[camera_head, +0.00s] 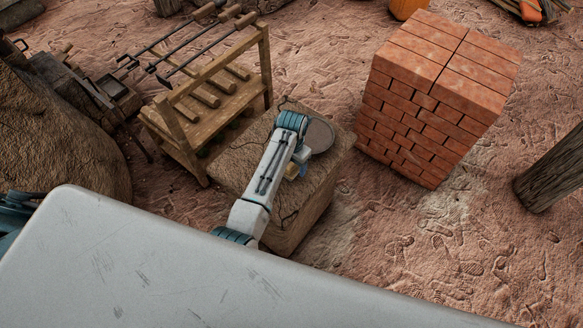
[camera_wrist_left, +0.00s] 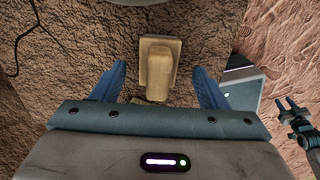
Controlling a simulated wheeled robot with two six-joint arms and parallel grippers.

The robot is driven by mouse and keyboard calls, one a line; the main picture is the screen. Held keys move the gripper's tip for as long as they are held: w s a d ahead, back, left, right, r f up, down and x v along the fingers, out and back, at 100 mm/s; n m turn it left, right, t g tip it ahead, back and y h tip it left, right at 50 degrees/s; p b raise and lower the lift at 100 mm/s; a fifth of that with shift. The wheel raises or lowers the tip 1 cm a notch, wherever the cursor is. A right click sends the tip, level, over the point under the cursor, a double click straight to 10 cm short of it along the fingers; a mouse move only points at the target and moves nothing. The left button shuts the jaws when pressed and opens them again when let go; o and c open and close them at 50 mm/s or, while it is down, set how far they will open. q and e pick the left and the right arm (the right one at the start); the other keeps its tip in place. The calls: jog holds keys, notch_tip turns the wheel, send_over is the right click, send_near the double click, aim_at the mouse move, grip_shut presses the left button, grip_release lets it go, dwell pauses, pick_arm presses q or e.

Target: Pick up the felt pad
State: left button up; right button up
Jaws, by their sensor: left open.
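A tan, flat rectangular piece with a raised middle, which looks like the felt pad (camera_wrist_left: 157,50), lies on the top of a rough mud block (camera_head: 245,165). In the head view it is mostly hidden by my left arm. My left gripper (camera_wrist_left: 159,72) is open above the block, its blue fingers on either side of the pad's near part, and nothing is held. It also shows in the head view (camera_head: 297,165), pointing down. My right gripper (camera_wrist_left: 287,104) shows small at the right edge of the left wrist view, its fingers apart and empty.
A round grey disc (camera_head: 320,136) lies on the mud block close to my left wrist. A wooden rack (camera_head: 205,105) with tools stands at the left, and a brick stack (camera_head: 430,95) at the right. Sandy ground (camera_head: 400,240) is open at the lower right.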

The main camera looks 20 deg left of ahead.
aim_at(291, 168)
pick_arm(q)
notch_tip(291, 168, down, 3)
jog(key=shift+a+f, duration=0.1)
jog(key=shift+c, duration=0.5)
jog(key=c, duration=1.1)
notch_tip(291, 168, up, 10)
jog(key=shift+r, duration=0.1)
jog(key=o, duration=0.3)
jog(key=shift+c, duration=0.4)
